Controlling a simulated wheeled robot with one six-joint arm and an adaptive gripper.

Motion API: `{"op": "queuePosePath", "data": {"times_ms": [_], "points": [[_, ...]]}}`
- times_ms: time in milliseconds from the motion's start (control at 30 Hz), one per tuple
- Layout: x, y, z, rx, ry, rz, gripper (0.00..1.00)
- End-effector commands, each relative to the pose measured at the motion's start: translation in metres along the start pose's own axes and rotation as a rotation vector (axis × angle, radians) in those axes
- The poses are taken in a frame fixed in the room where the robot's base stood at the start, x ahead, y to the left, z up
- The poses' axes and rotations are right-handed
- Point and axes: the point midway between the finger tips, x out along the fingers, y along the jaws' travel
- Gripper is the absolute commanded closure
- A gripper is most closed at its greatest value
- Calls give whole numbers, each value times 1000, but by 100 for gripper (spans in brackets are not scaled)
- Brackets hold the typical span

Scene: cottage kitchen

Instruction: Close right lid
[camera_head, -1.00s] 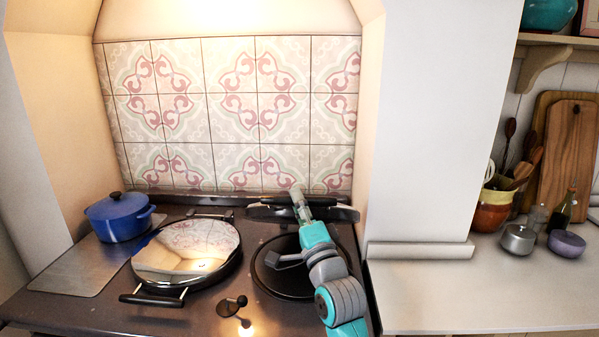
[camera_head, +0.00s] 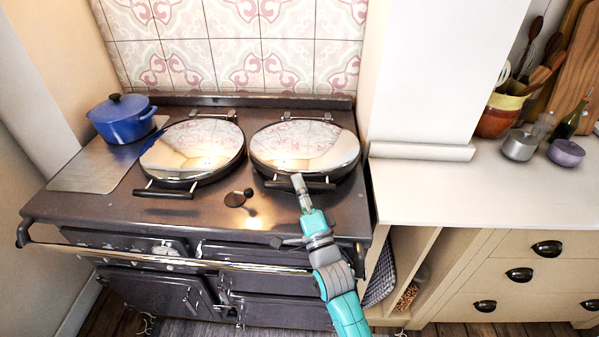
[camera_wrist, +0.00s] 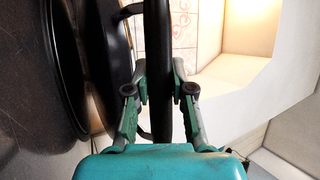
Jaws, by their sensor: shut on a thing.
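The right lid (camera_head: 305,143), a round mirror-bright disc with a dark rim, lies low and nearly level over the right hotplate. I cannot tell whether its rim touches the plate. Its black bar handle (camera_head: 318,186) is at the front; in the wrist view the handle (camera_wrist: 157,45) runs between my fingers. My gripper (camera_head: 299,184) is shut on this handle; its fingers also show in the wrist view (camera_wrist: 159,92), one on each side of the bar. The wrist view shows dark round edges to the left of the handle.
The left lid (camera_head: 192,148) lies down beside it. A blue pot (camera_head: 122,118) stands at the stove's back left. A chrome rail (camera_head: 170,258) runs along the stove front. The counter (camera_head: 450,195) on the right is mostly clear, with small pots (camera_head: 519,145) at its back.

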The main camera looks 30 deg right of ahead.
Motion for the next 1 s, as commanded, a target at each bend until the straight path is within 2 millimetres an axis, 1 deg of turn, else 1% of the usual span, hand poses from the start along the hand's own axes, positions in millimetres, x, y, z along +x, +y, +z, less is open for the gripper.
{"op": "queuePosePath", "data": {"times_ms": [33,100,467,500,567,600,867,1000], "points": [[-2,5,0,-3,-1,9,100],[-2,6,1,-2,-2,7,100],[-2,5,1,-1,-1,3,100],[-2,5,1,-1,-1,3,68],[-2,4,1,-1,-1,2,53],[-2,4,1,-1,-1,1,51],[-3,3,1,0,-2,-1,51],[-10,4,1,0,-2,0,51]]}}
